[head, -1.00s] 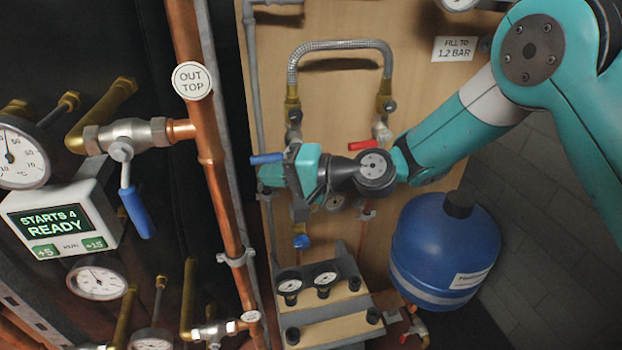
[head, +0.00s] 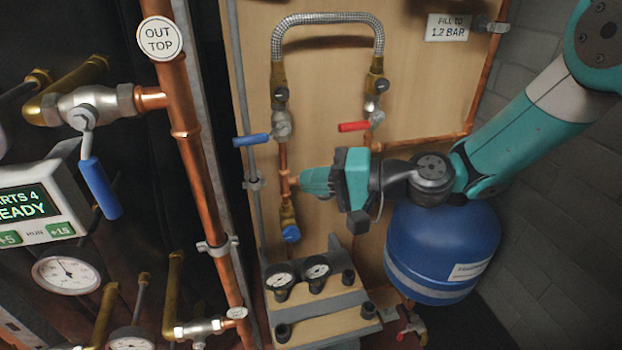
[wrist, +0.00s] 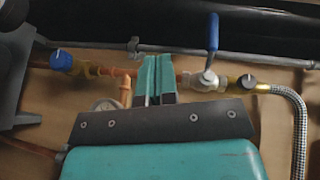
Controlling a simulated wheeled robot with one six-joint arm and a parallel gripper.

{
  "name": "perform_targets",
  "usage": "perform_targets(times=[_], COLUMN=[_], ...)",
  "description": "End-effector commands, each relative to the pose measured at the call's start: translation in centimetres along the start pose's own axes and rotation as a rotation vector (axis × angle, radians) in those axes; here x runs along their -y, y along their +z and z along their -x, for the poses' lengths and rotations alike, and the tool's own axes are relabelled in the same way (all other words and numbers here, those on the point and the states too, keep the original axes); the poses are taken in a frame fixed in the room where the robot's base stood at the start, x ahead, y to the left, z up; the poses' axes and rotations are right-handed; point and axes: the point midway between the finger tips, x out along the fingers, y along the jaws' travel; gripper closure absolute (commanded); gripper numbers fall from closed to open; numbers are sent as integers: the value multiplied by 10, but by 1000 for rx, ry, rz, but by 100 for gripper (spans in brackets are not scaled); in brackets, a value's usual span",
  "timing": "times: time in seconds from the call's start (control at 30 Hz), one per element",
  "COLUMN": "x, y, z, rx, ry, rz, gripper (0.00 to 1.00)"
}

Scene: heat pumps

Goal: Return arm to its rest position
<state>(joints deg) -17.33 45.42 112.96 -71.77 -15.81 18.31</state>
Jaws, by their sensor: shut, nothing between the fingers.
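My gripper (head: 318,183) is shut and empty. In the head view it points left, in front of the wooden board and just right of the copper pipe below the blue-handled valve (head: 252,140). Its closed fingers also show in the wrist view (wrist: 158,78), with the blue valve handle (wrist: 213,33) to their right and a blue knob (wrist: 62,60) to their left. My arm reaches in from the upper right. Parts of the pipework behind the gripper are hidden.
A red-handled valve (head: 353,126) and braided hose (head: 327,18) are above my gripper. The blue tank (head: 440,250) is close below my arm. Two gauges (head: 298,276) sit below. A copper pipe (head: 200,150) stands left. Grey floor and wall lie right.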

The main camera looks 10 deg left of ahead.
Motion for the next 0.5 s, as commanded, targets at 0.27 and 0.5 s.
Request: perform_targets(times=[0.27,0.5], x=[28,76], y=[13,71], z=[16,94], rx=[52,226], ry=[83,421], rz=[102,370], gripper=[100,100])
